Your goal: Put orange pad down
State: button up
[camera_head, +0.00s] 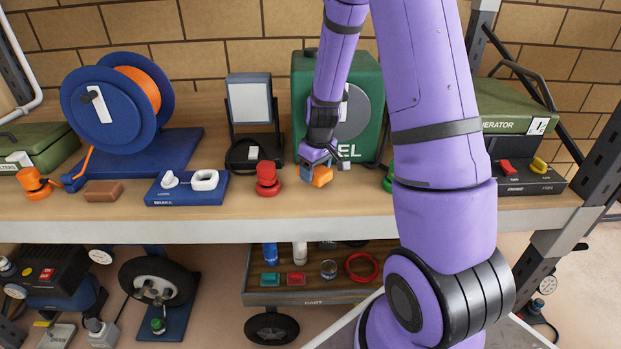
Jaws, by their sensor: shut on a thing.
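My gripper (314,165) is at the middle of the workbench, in front of the green fuel can (299,95). It is shut on the orange pad (322,177), a small orange block. The pad is at or just above the bench top (235,200); I cannot tell whether it touches. My arm hides part of the fuel can and the bench to its right.
A red knob (267,180) stands just left of my gripper, and a green object (387,181) is to its right. A blue switch box (187,189), brown block (103,191) and blue cable reel (110,105) are further left. Bare bench lies in front.

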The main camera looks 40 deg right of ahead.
jog(key=shift+w+a, duration=0.1)
jog(key=shift+w, duration=0.35)
jog(key=shift+w+a+f, duration=0.1)
jog(key=shift+w+f, duration=0.05)
jog(key=shift+f, duration=0.8)
jog(key=shift+w+f, duration=0.15)
jog(key=shift+f, duration=0.75)
jog(key=o, duration=0.9)
jog(key=shift+f, duration=0.1)
jog(key=shift+c, duration=0.2)
